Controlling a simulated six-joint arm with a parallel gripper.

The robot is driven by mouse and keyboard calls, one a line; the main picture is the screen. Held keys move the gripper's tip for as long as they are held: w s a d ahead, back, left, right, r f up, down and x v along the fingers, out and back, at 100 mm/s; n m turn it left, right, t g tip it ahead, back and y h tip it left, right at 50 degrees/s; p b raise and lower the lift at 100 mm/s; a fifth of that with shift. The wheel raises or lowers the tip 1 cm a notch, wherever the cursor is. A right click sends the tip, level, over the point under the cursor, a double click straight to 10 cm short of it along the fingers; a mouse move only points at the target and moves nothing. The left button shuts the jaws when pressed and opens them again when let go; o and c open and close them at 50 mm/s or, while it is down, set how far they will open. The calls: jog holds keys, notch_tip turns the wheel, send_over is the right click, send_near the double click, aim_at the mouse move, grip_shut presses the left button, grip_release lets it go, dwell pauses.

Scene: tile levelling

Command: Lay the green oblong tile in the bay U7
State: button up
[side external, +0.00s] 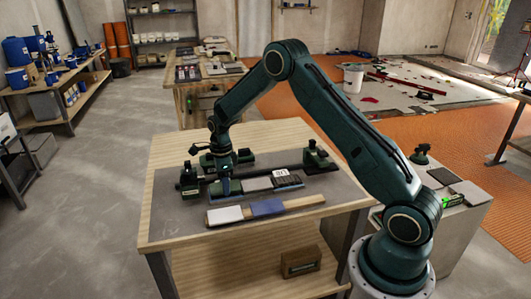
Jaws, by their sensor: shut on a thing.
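My gripper (222,188) points down at the left end of a low holder (262,191) on the worktable. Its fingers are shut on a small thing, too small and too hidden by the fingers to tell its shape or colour. The holder carries a row with a pale grey piece (258,183) and a dark ribbed piece (288,180). A white label (281,171) stands behind the row; its marking is too small to read. I cannot make out the green oblong tile or bay U7 for certain.
Dark green clamp-like fixtures stand left (189,179) and right (316,156) of the row. The grey mat (335,190) has free room at the right front.

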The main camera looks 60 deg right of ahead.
jog(key=shift+f, duration=0.4)
dwell(0.8)
jog(key=o, duration=1.2)
jog(key=shift+c, duration=0.2)
jog(key=shift+r, duration=0.15)
jog(key=shift+r, duration=3.85)
